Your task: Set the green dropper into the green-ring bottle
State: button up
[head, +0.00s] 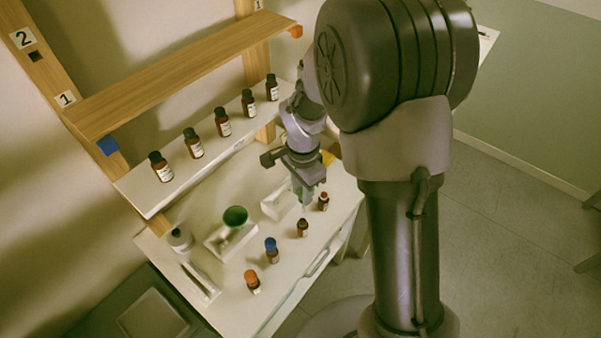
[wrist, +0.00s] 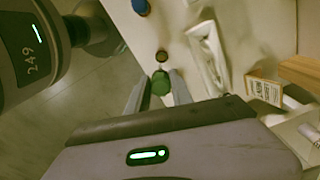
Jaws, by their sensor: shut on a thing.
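My gripper (head: 305,198) is shut on the green dropper, whose green cap (wrist: 160,83) sits between the two fingers in the wrist view. In the head view the dropper hangs down above the front row of bottles. A small brown bottle (head: 302,228) stands upright just below it. In the wrist view a brown bottle top (wrist: 162,56) shows just beyond the green cap, apart from it in the picture. I cannot make out a green ring on this bottle. The dropper's lower tip is hidden in the wrist view.
In the same row stand a blue-capped bottle (head: 271,251), an orange-capped bottle (head: 252,281) and a reddish-topped bottle (head: 323,202). A green bowl (head: 235,216) and a white tray (head: 278,203) lie behind. Several dark-capped bottles (head: 222,122) line the shelf above.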

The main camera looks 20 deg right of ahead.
jog(key=shift+w+f, duration=0.1)
jog(key=shift+w, duration=0.15)
jog(key=shift+f+b, duration=1.95)
jog(key=shift+b, duration=0.05)
jog(key=shift+f+b, duration=0.2)
jog(key=shift+b, duration=0.1)
jog(key=shift+f+b, duration=2)
jog(key=shift+f, duration=0.25)
jog(key=shift+f, duration=0.1)
notch_tip(320, 180, down, 3)
jog(key=shift+r+b, duration=0.2)
jog(key=shift+b, duration=1.05)
